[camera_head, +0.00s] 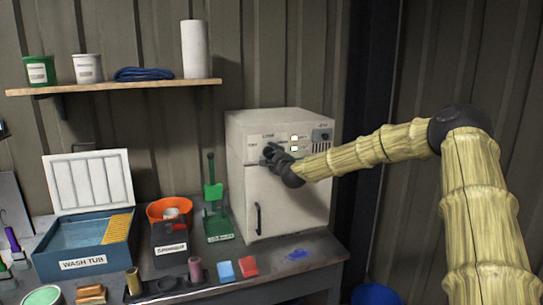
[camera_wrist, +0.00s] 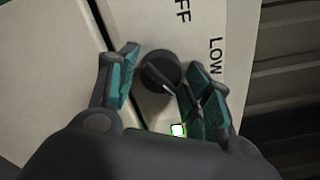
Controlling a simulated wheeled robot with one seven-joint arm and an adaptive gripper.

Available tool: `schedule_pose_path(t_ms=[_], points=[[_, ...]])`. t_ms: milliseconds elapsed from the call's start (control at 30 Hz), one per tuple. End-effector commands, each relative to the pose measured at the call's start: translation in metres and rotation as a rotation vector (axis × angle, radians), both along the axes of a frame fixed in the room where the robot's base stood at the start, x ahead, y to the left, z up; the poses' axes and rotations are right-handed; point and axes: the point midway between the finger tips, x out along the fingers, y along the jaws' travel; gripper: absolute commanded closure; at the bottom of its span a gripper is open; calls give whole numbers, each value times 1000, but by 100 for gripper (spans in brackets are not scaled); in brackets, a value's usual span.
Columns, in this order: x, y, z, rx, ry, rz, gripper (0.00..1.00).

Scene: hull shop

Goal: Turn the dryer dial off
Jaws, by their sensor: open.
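The dryer (camera_head: 290,200) is a white cabinet on the bench, with a control panel along its top and a black door handle. Its dial (camera_wrist: 160,72) is a round black knob with a light pointer line, seen in the wrist view. The letters "FF" and the word "LOW" are printed on the panel beside it. My gripper (camera_wrist: 160,85) is open, with one teal-padded finger on each side of the dial; I cannot tell whether they touch it. In the head view my gripper (camera_head: 270,152) is at the panel's left part and hides the dial.
Left of the dryer stand a green rack (camera_head: 218,222), an orange bowl (camera_head: 158,210) and a blue wash tub (camera_head: 75,262). A shelf (camera_head: 120,88) hangs above.

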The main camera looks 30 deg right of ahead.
Motion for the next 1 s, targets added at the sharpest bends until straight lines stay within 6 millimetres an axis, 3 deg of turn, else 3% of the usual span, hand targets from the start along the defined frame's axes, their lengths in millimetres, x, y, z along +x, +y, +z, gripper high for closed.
schedule_pose_path(t_ms=[33,200,633,1000], points=[[0,0,0,0,0,0,54],[0,0,0,0,0,0,84],[0,0,-2,-71,15,0,84],[0,0,-4,-357,82,0,84]])
